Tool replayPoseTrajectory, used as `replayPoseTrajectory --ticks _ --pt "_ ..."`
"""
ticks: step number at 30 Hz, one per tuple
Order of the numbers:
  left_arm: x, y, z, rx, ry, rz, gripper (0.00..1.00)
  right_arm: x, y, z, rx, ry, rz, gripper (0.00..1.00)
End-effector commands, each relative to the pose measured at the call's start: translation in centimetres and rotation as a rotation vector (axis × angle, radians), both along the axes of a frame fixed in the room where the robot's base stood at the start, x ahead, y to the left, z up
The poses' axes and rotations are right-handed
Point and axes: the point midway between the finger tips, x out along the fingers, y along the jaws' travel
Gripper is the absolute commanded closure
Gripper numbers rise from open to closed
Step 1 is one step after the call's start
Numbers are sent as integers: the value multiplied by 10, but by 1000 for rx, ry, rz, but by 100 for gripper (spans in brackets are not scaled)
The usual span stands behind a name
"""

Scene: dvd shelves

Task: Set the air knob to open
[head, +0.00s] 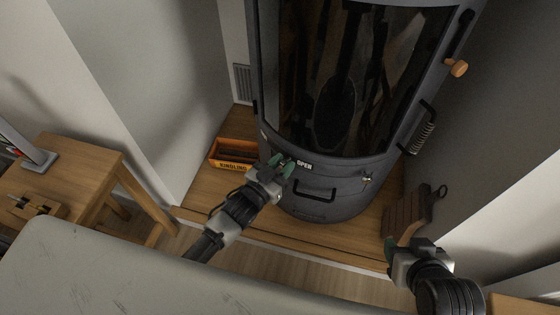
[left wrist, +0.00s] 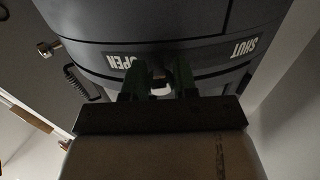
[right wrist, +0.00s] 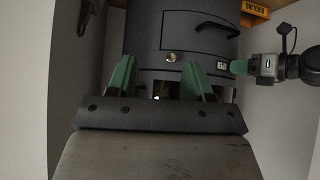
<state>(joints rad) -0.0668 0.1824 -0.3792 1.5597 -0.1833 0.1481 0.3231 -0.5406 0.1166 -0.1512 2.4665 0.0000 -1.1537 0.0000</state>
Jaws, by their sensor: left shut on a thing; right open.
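The dark grey round stove (head: 322,200) stands ahead, with its air control on the lower front. A white OPEN label (head: 305,164) shows beside my left gripper (head: 284,165). In the left wrist view the OPEN label (left wrist: 121,61) and the SHUT label (left wrist: 243,47) sit on the stove band, upside down. My left gripper (left wrist: 158,80) is shut on the air knob between its green fingers, close to OPEN. The knob is mostly hidden by the fingers. My right gripper (head: 391,252) is open and empty, low at the right; its spread fingers show in the right wrist view (right wrist: 160,84).
An orange KINDLING box (head: 232,154) stands left of the stove on the wooden floor. A wooden board (head: 407,212) leans at the right. A drawer handle (head: 315,191) and a coil-handled door lever (head: 421,137) stick out from the stove. A wooden table (head: 85,165) is at far left.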

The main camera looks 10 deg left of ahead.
Motion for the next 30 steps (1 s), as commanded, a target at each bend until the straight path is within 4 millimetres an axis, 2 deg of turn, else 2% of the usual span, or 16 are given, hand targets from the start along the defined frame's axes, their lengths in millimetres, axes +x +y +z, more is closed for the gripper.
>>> replayPoseTrajectory --ticks 4,5,9,20,23,30 --pt "-3 -5 -2 -4 3 -10 100 0 0 0 0 -2 0 49" --pt "-3 -5 -2 -4 3 -10 67 0 0 0 0 -2 0 49" --pt "-3 -5 -2 -4 3 -9 46 0 0 0 0 -2 0 49" --pt "-7 0 -1 -2 3 -5 46 -2 0 0 -2 13 0 49" --pt "-18 5 -1 -1 5 -6 46 -13 -5 -5 -20 92 -7 49" --pt "-62 24 0 -3 7 -6 46 -49 -17 -15 -70 327 -26 49"
